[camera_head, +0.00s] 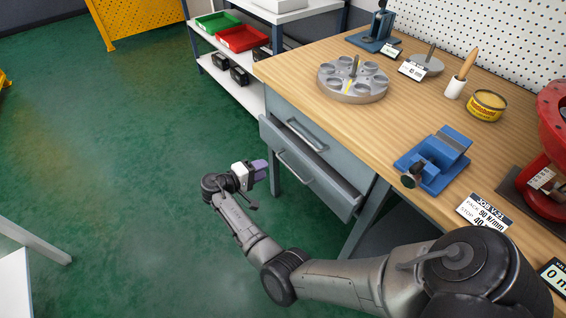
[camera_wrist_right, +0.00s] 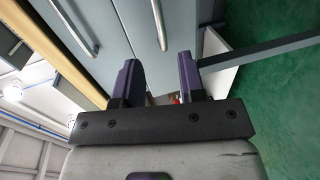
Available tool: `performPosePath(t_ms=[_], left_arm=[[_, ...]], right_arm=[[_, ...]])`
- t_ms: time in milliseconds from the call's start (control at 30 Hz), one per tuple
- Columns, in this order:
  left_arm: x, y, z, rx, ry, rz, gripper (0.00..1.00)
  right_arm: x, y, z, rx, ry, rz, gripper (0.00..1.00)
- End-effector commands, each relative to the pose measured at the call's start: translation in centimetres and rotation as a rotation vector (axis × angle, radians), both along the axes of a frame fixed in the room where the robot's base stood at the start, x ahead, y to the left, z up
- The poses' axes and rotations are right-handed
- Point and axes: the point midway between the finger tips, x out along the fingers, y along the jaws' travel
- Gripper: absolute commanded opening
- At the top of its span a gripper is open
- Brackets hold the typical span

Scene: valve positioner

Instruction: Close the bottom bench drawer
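The bench has two grey drawers. The bottom drawer (camera_head: 318,182) stands partly pulled out, its inside showing as a dark gap behind its front panel and bar handle (camera_head: 293,168). The top drawer (camera_head: 305,134) sits behind it, near the bench face. My right gripper (camera_head: 262,167) is in front of the bottom drawer's left part, with a visible gap in the head view. In the right wrist view its two purple fingers (camera_wrist_right: 161,80) are apart and empty, facing the drawer front, with the bottom drawer's handle (camera_wrist_right: 160,24) beyond them. My left gripper is not in view.
The wooden bench top (camera_head: 310,70) carries a round fixture (camera_head: 353,78), a blue vise (camera_head: 434,160) and a yellow tin (camera_head: 487,105). A white shelf (camera_head: 238,88) with red and green bins stands left of the bench. The green floor before the drawers is clear.

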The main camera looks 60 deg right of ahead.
Motion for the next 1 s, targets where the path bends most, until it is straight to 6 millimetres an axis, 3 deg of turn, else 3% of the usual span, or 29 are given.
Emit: performPosePath(t_ms=[200, 500, 1000], left_arm=[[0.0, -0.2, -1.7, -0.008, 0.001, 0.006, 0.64], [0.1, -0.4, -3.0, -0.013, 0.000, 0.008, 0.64], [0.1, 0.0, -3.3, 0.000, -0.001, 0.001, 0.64]], right_arm=[[-1.6, -3.8, -1.2, 0.000, -0.001, -0.002, 0.37], [-3.0, -7.4, -1.9, 0.001, 0.002, 0.000, 0.37], [-3.4, -8.6, -2.0, 0.002, 0.002, 0.002, 0.37]])
